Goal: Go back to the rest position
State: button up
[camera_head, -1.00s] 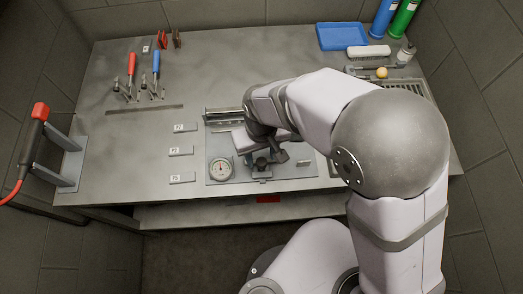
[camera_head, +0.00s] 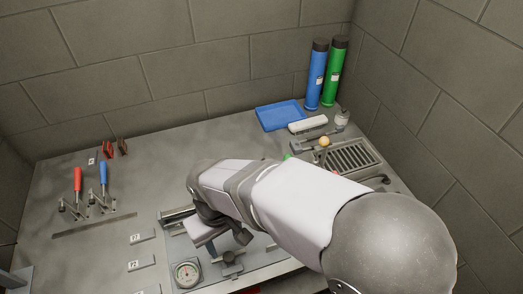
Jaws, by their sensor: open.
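My gripper (camera_head: 238,247) is at the end of my arm, low over the fixture plate (camera_head: 212,274) at the front of the bench. My own wrist and arm hide part of it, and its fingertips are hard to make out. It is open. A dark clamp-like part (camera_head: 231,262) stands on the plate just below the gripper; I cannot tell whether they touch. A round dial gauge (camera_head: 187,273) sits on the plate to the left of the gripper.
Red-handled (camera_head: 77,180) and blue-handled (camera_head: 103,174) toggle clamps stand at left. A blue tray (camera_head: 280,116), a brush (camera_head: 308,124), blue (camera_head: 317,75) and green (camera_head: 334,72) cylinders, and a grate (camera_head: 352,158) are at the back right. Block walls enclose the bench. The middle back is clear.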

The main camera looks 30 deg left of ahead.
jog(key=shift+w+a+f+n, duration=0.1)
jog(key=shift+a+f+n, duration=0.1)
jog(key=shift+n, duration=0.2)
jog(key=s+d+f+h, duration=0.15)
jog(key=d+f, duration=0.25)
jog(key=d, duration=0.6)
jog(key=w+d+r+m+y, duration=0.1)
jog(key=w+d+m, duration=0.25)
jog(key=d, duration=0.55)
jog(key=w+d+r+m, duration=0.25)
jog(key=d+m, duration=0.25)
jog(key=d, duration=0.4)
jog(key=w+d+r+m+y, duration=0.1)
jog(key=w+d+m, duration=0.25)
jog(key=d, duration=0.55)
notch_tip(320, 180, down, 16)
jog(key=b, duration=1.5)
jog(key=shift+d+m, duration=0.15)
jog(key=shift+m, duration=0.25)
jog(key=shift+h, duration=0.25)
